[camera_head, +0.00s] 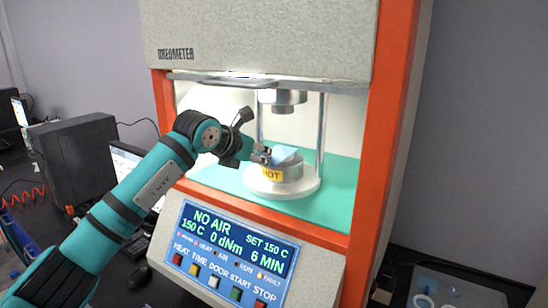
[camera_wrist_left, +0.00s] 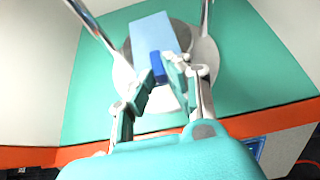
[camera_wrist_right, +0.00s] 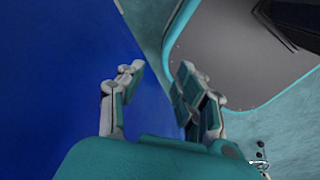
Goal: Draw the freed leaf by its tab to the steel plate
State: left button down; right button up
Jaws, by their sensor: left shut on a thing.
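The light blue leaf (camera_head: 285,153) lies over the round grey lower die (camera_head: 290,173) inside the rheometer. In the left wrist view the leaf (camera_wrist_left: 153,32) lies across the die, with its dark blue tab (camera_wrist_left: 157,67) toward me. My left gripper (camera_head: 266,155) is at the front left of the die; in its wrist view its fingers (camera_wrist_left: 160,82) are closed about the tab. My right gripper (camera_wrist_right: 158,78) shows only in its own wrist view, fingers apart and nothing between them. I cannot identify the steel plate with certainty.
The upper die (camera_head: 283,98) hangs above, between steel columns (camera_head: 321,135). The orange frame (camera_head: 365,150) borders the opening. A yellow HOT label (camera_head: 271,174) marks the lower die. The display panel (camera_head: 232,240) reads NO AIR. A tray (camera_head: 455,290) with small items sits at lower right.

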pick_arm(q)
jog(key=shift+b+v, duration=0.6)
jog(key=shift+v, duration=0.2)
jog(key=s+a+b, duration=1.1)
jog(key=s+b, duration=0.1)
jog(key=s, duration=0.3)
jog(key=shift+r, duration=0.2)
dwell(1.6)
dwell(0.3)
